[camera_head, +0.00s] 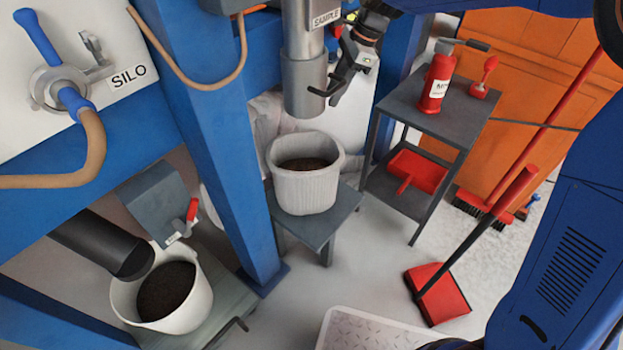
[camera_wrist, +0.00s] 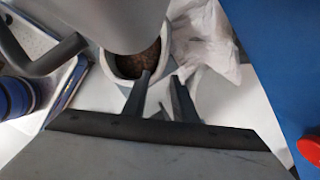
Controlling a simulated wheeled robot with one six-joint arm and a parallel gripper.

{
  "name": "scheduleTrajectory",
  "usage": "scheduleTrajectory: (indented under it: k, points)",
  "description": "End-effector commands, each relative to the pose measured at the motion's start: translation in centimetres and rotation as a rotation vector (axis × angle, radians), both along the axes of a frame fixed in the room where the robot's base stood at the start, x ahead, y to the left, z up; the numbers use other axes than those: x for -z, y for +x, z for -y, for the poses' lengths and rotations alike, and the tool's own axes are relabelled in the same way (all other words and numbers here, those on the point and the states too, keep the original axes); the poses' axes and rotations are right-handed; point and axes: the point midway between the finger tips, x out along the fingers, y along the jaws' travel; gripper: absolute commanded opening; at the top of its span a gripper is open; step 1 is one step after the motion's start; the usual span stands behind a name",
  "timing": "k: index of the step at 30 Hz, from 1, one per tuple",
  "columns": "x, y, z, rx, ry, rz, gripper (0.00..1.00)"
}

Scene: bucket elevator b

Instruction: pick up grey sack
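A pale grey, crumpled sack (camera_wrist: 205,45) shows in the wrist view, beside and behind the bucket at upper right. In the head view a pale, creased part of it (camera_head: 266,118) shows behind the bucket, partly hidden by the blue post and the sample pipe. My gripper (camera_head: 325,98) is beside the lower end of the sample pipe, above and right of the bucket. In the wrist view its two dark fingers (camera_wrist: 164,78) are apart with nothing held between them. The sack lies beyond the fingertips, apart from them.
A ribbed white bucket (camera_head: 289,200) of dark grain stands on a small grey table (camera_head: 337,216) under the sample pipe (camera_head: 303,85). A grey shelf table (camera_head: 400,100) carries a red can (camera_head: 437,82). A blue post (camera_head: 222,150) stands left.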

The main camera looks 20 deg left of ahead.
Motion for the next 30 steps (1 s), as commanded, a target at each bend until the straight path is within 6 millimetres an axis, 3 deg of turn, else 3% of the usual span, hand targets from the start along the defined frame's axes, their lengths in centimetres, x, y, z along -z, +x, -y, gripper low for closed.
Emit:
scheduleTrajectory:
  k: [6, 11, 24, 30]
  points:
    - [1.4, 0.3, -3.2, 0.046, -0.003, -0.052, 0.25]
    - [2.6, 0.1, -3.9, 0.052, -0.003, -0.058, 0.25]
    - [9.7, -1.0, -6.5, 0.052, -0.004, -0.058, 0.25]
    - [11.8, -1.4, -7.4, 0.051, -0.004, -0.058, 0.25]
